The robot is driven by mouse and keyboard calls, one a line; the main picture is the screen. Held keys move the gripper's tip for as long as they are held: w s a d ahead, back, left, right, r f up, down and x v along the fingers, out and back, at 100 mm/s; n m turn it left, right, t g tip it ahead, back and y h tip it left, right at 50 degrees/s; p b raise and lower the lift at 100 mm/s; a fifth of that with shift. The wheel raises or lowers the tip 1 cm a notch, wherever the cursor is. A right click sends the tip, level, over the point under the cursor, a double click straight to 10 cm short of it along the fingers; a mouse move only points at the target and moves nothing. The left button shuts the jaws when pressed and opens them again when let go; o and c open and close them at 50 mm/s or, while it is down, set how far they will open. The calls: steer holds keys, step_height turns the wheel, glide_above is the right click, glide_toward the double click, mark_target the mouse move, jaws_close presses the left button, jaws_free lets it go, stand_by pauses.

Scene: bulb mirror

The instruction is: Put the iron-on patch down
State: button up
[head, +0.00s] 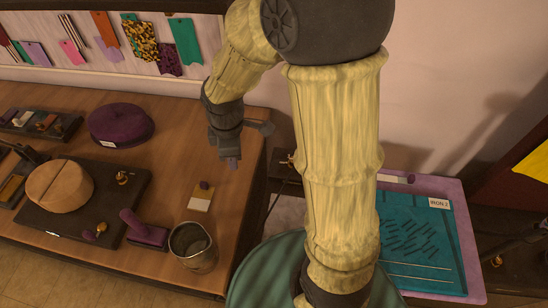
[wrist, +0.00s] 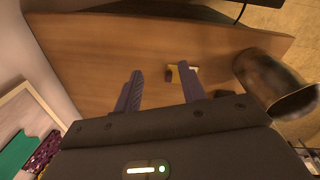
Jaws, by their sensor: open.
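My gripper (head: 229,163) is above the right part of the wooden table. In the wrist view its two purple fingers (wrist: 160,84) are spread apart, with nothing between them. A small flat yellow-and-white piece (head: 200,200) with a purple bit at its far end lies on the table, below and left of the gripper in the head view.
A metal cup (head: 193,247) stands at the table's front edge. A purple-handled tool (head: 147,233), a dark board (head: 106,190) with a tan round block, and a purple cushion (head: 121,124) are left. A teal mat labelled IRON 2 (head: 425,245) lies right.

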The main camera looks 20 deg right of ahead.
steer(key=s+d+r+m+t, duration=0.1)
steer(key=s+d+m, duration=0.5)
steer(key=m, duration=0.9)
steer(key=shift+s+d+r, duration=0.2)
steer(key=shift+s+d, duration=0.1)
steer(key=shift+d, duration=0.95)
